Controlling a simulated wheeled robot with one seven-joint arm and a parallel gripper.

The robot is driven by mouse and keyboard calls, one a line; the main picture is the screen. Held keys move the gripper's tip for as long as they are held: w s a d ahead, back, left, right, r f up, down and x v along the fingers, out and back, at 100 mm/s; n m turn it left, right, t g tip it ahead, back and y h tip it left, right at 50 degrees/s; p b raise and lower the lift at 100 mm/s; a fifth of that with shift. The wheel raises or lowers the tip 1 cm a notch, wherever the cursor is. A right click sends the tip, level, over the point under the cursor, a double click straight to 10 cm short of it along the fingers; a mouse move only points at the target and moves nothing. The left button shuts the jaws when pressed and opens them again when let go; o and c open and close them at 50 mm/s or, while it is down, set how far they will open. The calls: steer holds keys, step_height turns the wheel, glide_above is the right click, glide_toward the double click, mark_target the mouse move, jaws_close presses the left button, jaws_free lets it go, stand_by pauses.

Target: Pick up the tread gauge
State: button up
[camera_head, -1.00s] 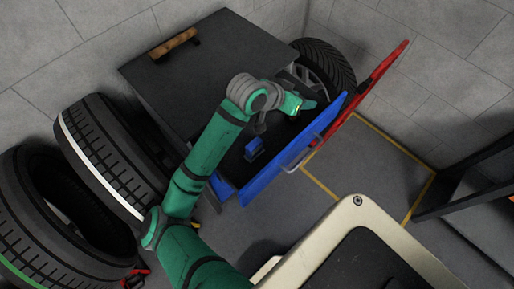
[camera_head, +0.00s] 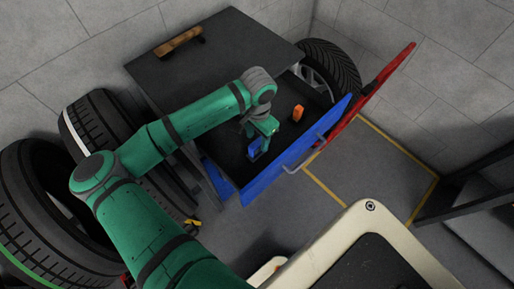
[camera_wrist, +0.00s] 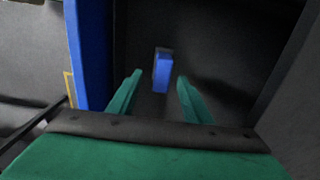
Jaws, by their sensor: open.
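A small blue block-like object (camera_head: 254,149), likely the tread gauge, is in the open drawer (camera_head: 293,153) of the dark cabinet. In the wrist view the blue object (camera_wrist: 162,72) stands on the dark drawer floor, ahead of and between my fingers. My gripper (camera_head: 263,141) is open and points down into the drawer just above the blue object. In the wrist view its two green fingers (camera_wrist: 160,84) are apart with nothing held; I cannot tell whether they touch the object.
The drawer's blue front with a metal handle (camera_head: 300,160) stands close to my gripper. The cabinet top (camera_head: 215,60) bears a brown-handled item (camera_head: 180,41). Tyres (camera_head: 40,200) stand at left, another (camera_head: 330,68) behind.

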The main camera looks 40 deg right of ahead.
mark_target(257, 143)
steer(key=shift+w+f, duration=0.15)
steer(key=shift+f, duration=1.55)
steer(key=shift+w+f, duration=0.15)
steer(key=shift+f, duration=1.5)
steer(key=shift+d, duration=0.1)
jaws_close()
